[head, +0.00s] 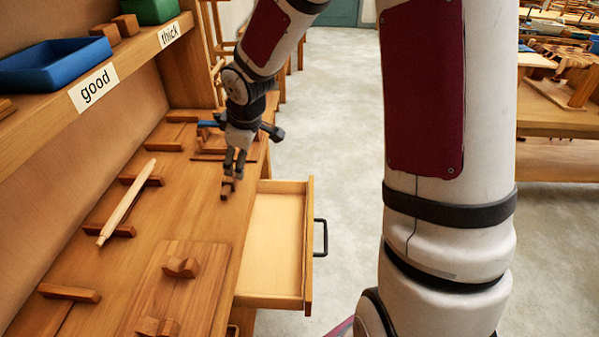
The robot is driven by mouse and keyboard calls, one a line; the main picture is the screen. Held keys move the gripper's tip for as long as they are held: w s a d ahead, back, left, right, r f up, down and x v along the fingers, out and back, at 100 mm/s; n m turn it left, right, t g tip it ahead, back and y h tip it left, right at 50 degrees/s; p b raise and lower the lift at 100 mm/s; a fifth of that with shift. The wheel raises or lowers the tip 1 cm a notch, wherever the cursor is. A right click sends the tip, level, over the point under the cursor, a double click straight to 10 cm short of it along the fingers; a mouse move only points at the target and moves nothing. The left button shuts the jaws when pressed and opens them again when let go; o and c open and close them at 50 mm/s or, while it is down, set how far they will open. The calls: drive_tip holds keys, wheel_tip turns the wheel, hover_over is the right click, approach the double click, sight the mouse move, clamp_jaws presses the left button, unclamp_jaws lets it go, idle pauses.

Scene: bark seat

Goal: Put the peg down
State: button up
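My gripper (233,171) points down over the right edge of the wooden bench (200,215), just left of the open drawer. A small dark brown peg (227,189) sits at its fingertips, and the fingers look closed around its upper part. The peg's lower end is close to the bench top; I cannot tell whether it touches. A long pale turned spindle (126,204) lies across two brown rests on the left of the bench.
An open, empty-looking drawer (275,240) sticks out at the bench's right side. A board with notched blocks (181,267) lies in front. Blue (55,65) and green (150,10) trays stand on the shelf labelled "good" and "thick". Bench top between spindle and gripper is clear.

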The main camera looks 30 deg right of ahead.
drive_tip(key=s+r+m+h, duration=0.2)
drive_tip(key=s+r+m, duration=0.2)
drive_tip(key=s+r, duration=0.85)
drive_tip(key=s+a+r+m+y, duration=0.1)
drive_tip(key=s+r+m, duration=0.1)
drive_tip(key=s, duration=0.6)
drive_tip(key=s+r+m+y, duration=0.1)
drive_tip(key=s+m, duration=0.2)
drive_tip(key=s, duration=0.6)
drive_tip(key=shift+a+r, duration=0.4)
drive_tip(key=shift+d, duration=0.1)
drive_tip(key=shift+d, duration=0.15)
